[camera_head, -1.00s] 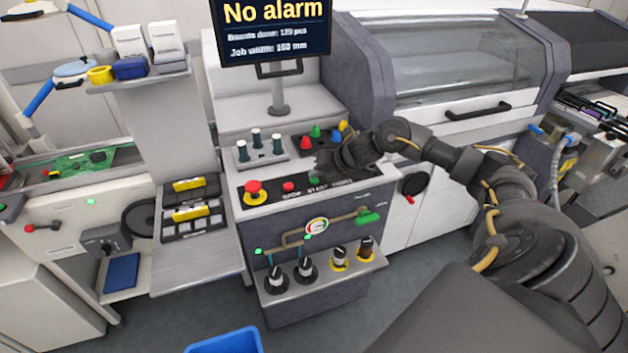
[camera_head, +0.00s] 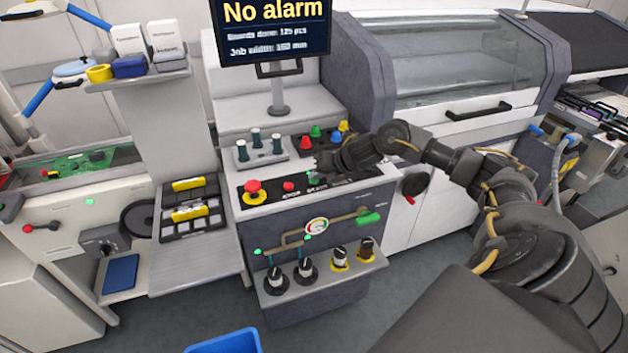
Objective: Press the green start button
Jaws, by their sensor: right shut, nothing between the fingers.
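The green start button (camera_head: 312,178) sits on the black strip of the sloped control panel (camera_head: 262,205), right of the small red stop button (camera_head: 289,186). My right gripper (camera_head: 319,170) is shut and empty. Its fingertips are right at the green button, from above and behind in the picture, and hide part of it. I cannot tell whether they touch it. My left gripper is out of view.
A red emergency stop on a yellow base (camera_head: 254,190) stands at the panel's left end. Behind the panel are a peg block (camera_head: 262,148) and a tray of coloured cones (camera_head: 318,137). The screen (camera_head: 273,28) reads "No alarm".

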